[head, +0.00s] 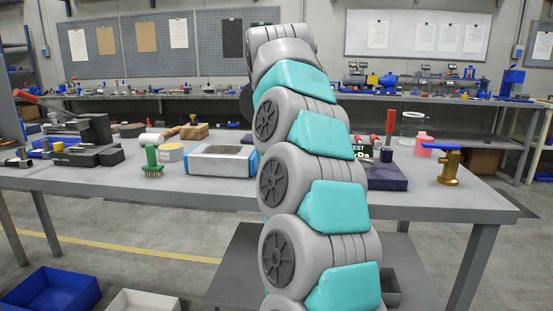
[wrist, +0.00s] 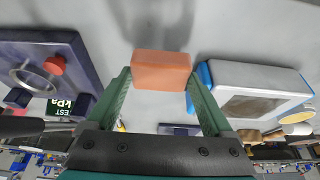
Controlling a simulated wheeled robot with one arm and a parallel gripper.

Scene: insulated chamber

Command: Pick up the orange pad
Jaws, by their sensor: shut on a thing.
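The orange pad (wrist: 161,70) is a small block between the fingertips of my gripper (wrist: 160,84) in the wrist view. The two green fingers are shut on its left and right sides. A shadow falls on the grey surface beyond the pad; how high the pad is above it I cannot tell. In the head view my own arm covers the middle of the table, and neither the gripper nor the orange pad can be seen there.
On the grey workbench (head: 100,178) stand a blue-and-white box (head: 222,160), a dark blue block (head: 386,177), a brass valve (head: 449,167) and a green brush (head: 152,161). The box also shows right of the pad in the wrist view (wrist: 257,92). Bins lie on the floor.

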